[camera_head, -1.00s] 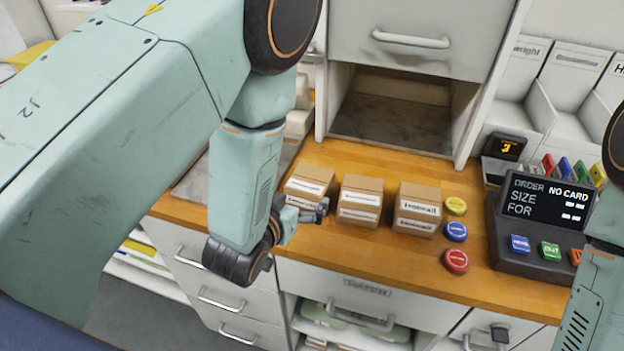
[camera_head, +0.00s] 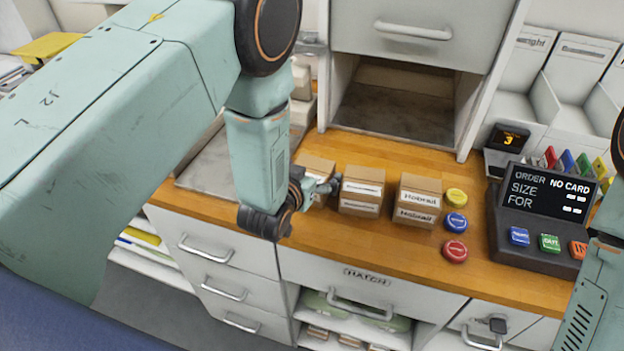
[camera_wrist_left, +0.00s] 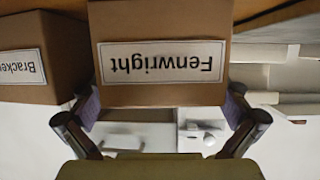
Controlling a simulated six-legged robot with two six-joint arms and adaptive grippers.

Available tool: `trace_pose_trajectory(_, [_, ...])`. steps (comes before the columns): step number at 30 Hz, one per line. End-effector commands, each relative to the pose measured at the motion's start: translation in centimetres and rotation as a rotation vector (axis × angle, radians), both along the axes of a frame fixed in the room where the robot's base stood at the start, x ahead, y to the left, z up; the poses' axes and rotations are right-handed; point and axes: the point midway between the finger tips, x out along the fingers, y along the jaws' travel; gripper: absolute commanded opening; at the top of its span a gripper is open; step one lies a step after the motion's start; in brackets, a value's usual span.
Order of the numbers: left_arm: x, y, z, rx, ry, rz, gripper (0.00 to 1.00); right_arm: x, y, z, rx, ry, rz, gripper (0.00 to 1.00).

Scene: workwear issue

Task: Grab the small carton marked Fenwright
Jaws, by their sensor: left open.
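The Fenwright carton (camera_wrist_left: 160,85) is a small brown box with a white label, upside down in the left wrist view. It fills the space ahead of my left gripper (camera_wrist_left: 162,112), whose open fingers stand at its two sides near the front face. I cannot tell how far they reach around it. In the head view it is the leftmost carton (camera_head: 314,164), its front mostly hidden by my left gripper (camera_head: 326,188). A carton with a label starting "Bracke" (camera_wrist_left: 28,62) stands close beside it, the middle carton (camera_head: 362,189) in the head view. My right gripper is out of view.
A Hobnail carton (camera_head: 418,201) stands further right on the wooden counter (camera_head: 380,240). Yellow, blue and red round buttons (camera_head: 456,223) and an order console (camera_head: 540,215) lie right of it. An open hatch (camera_head: 395,115) is behind.

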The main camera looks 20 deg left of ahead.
Motion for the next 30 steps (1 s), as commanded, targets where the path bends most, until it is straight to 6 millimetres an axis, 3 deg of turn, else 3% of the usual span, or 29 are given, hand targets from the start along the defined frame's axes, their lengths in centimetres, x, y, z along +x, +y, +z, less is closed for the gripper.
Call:
trace_pose_trajectory(20, [-0.07, 0.0, -0.06, 0.0, 0.002, 0.0, 0.45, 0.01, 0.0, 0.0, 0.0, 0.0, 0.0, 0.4])
trace_pose_trajectory(30, [0.02, -0.01, 0.5, 0.001, -0.001, 0.0, 0.44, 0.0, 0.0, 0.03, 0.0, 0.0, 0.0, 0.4])
